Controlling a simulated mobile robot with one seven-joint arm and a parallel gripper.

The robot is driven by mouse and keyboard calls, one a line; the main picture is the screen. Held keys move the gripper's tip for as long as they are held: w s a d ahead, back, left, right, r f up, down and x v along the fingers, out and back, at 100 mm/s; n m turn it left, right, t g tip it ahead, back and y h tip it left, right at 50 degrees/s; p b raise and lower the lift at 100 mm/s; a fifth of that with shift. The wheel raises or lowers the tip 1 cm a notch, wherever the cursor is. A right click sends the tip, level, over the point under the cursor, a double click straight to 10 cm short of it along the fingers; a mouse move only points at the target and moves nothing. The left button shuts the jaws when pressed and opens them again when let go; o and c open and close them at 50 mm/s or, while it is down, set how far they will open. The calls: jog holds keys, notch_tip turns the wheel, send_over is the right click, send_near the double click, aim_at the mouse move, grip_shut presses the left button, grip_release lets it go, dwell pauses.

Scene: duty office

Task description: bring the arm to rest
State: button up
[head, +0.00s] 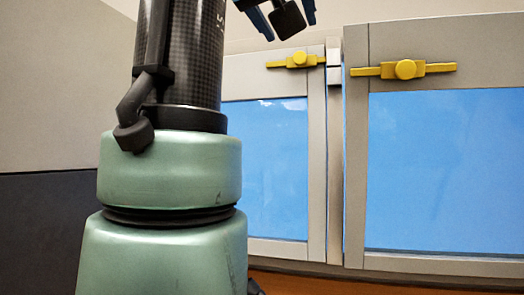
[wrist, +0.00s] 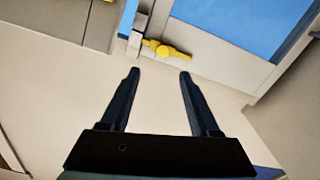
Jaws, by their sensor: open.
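My gripper (wrist: 158,76) shows in the wrist view with its two dark fingers spread apart and nothing between them. Part of it also shows at the top edge of the head view (head: 284,16), in front of the wall above the window frames; the rest is cut off. My arm stands upright on the left of the head view and hides part of the left window. In the wrist view the fingers point toward a pale wall, with a yellow latch beyond the fingertips.
Two grey-framed windows with blue panes fill the right of the head view: a left pane (head: 262,160) and a larger right pane (head: 445,170). Yellow latches sit on the left frame (head: 298,60) and right frame (head: 404,70). A brown strip (head: 330,285) runs below.

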notch_tip(320, 180, down, 19)
jog(key=a+t+y+b, duration=0.1)
jog(key=a+t+b, duration=0.1)
jog(key=t+b, duration=0.5)
jog(key=s+a+f+t+y+b, duration=0.2)
jog(key=s+f+b, duration=0.8)
jog(key=s+f, duration=0.5)
notch_tip(320, 180, down, 2)
jog(key=t+y, duration=0.1)
jog(key=y, duration=0.1)
jog(key=shift+s+n+y, duration=0.25)
jog(key=shift+n+y, duration=0.05)
jog(key=shift+f, duration=0.1)
